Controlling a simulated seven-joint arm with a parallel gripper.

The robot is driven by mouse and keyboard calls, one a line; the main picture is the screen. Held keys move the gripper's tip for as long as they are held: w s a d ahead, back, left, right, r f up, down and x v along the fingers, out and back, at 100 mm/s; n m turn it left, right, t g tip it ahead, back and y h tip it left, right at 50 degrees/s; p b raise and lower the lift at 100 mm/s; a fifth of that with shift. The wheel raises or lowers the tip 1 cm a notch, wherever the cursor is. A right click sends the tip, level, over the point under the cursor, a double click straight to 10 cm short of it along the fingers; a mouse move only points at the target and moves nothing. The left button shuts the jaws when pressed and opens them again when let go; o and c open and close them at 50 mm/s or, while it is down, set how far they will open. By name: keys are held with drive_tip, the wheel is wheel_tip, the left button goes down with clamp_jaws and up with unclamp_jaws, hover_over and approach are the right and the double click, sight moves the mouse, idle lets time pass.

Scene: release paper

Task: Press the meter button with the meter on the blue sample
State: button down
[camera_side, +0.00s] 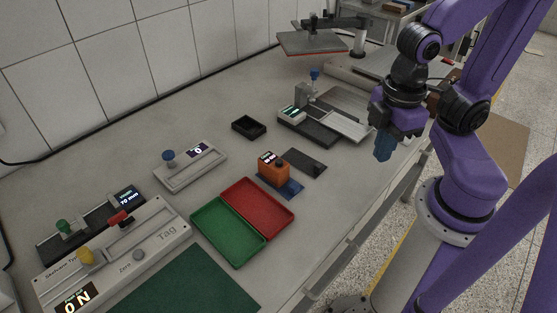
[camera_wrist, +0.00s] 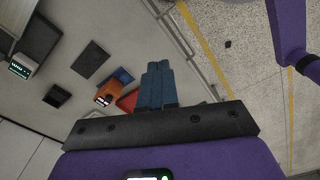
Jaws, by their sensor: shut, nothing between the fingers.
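The orange meter (camera_side: 273,172) stands upright on the blue sample (camera_side: 293,188), a flat plate that shows at its front and right. The meter's small lit display (camera_side: 267,157) is on top, too small to read surely; I cannot clearly make out its button. My gripper (camera_side: 383,155), with blue fingers, is shut and empty, in the air to the right of the meter and apart from it. In the wrist view the shut fingers (camera_wrist: 158,84) are at the centre, with the meter (camera_wrist: 109,91) and the blue sample (camera_wrist: 122,75) to their left.
A dark plate (camera_side: 305,162) lies behind the meter. Red (camera_side: 262,206) and green (camera_side: 226,232) trays lie in front-left. A small black box (camera_side: 249,127), a grey device with a blue knob (camera_side: 190,168) and a bench device (camera_side: 310,128) stand farther off.

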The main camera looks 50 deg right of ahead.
drive_tip(key=m+h, duration=0.2)
drive_tip(key=h, duration=0.8)
hover_over(279, 163)
drive_tip(key=shift+a+f+t, duration=0.3)
drive_tip(key=shift+f+t, duration=0.1)
drive_tip(key=shift+f, duration=0.2)
drive_tip(key=shift+f, duration=4.45)
drive_tip(key=shift+f, duration=0.1)
drive_tip(key=shift+f, duration=0.3)
